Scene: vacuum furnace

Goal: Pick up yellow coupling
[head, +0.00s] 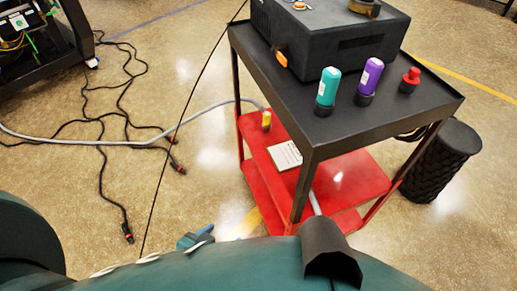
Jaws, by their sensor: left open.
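The yellow coupling (266,120) is a small upright piece on the red lower shelf of the cart, near its left back corner. A grey hose runs to it from the left. My left gripper (198,237) shows only in part as a small blue shape low in the picture, below and left of the coupling. It is open and well apart from the coupling; the rest is hidden behind my teal arm. My right gripper is not in view.
The cart (312,140) has a dark top with a black box (345,45), a teal bottle (327,90), a purple bottle (369,80) and a red piece (410,79). A white card (285,156) lies on the red shelf. Black cables (105,135) lie on the floor.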

